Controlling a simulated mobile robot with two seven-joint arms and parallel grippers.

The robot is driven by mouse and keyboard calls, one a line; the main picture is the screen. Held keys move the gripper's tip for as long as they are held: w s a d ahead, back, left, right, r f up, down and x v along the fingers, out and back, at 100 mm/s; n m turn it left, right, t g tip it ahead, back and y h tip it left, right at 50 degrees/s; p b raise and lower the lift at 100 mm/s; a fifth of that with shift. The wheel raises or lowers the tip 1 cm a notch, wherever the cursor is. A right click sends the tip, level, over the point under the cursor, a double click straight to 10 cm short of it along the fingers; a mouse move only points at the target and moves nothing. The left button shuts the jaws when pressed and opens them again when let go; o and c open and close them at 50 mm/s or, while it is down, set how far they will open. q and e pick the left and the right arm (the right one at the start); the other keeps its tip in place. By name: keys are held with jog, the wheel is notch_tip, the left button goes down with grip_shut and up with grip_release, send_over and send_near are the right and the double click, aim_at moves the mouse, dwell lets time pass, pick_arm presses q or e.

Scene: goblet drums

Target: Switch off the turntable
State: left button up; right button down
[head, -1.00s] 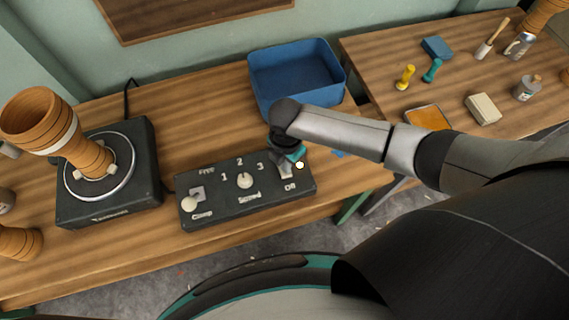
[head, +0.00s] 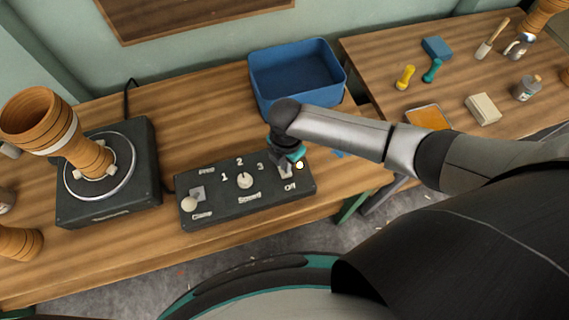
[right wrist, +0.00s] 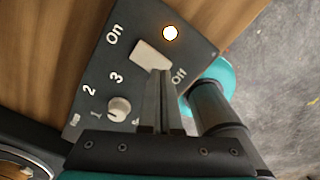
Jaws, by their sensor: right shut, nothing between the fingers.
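The turntable (head: 141,190) is a dark square unit at the left. A wooden goblet drum (head: 92,158) stands tilted on its round plate, held by pale clamps. The dark control box (head: 225,207) sits to its right, with a pale on/off switch (head: 286,173) at its right end. The switch also shows in the right wrist view (right wrist: 150,54), between the On and Off labels. A small lamp (right wrist: 170,33) beside it glows. My right gripper (right wrist: 161,74) is shut and empty, its tips at the switch's Off-side edge; exact contact is unclear. My left gripper is out of view.
A second table at the right holds a yellow dumbbell-shaped piece (head: 405,77), a pale block (head: 483,109) and other items.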

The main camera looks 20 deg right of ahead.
jog(key=shift+f+b, duration=0.7)
jog(key=shift+f, duration=0.3)
dwell(0.4)
jog(key=shift+r, duration=0.1)
notch_tip(320, 180, up, 7)
jog(key=p, duration=0.7)
jog(key=shift+p, duration=0.4)
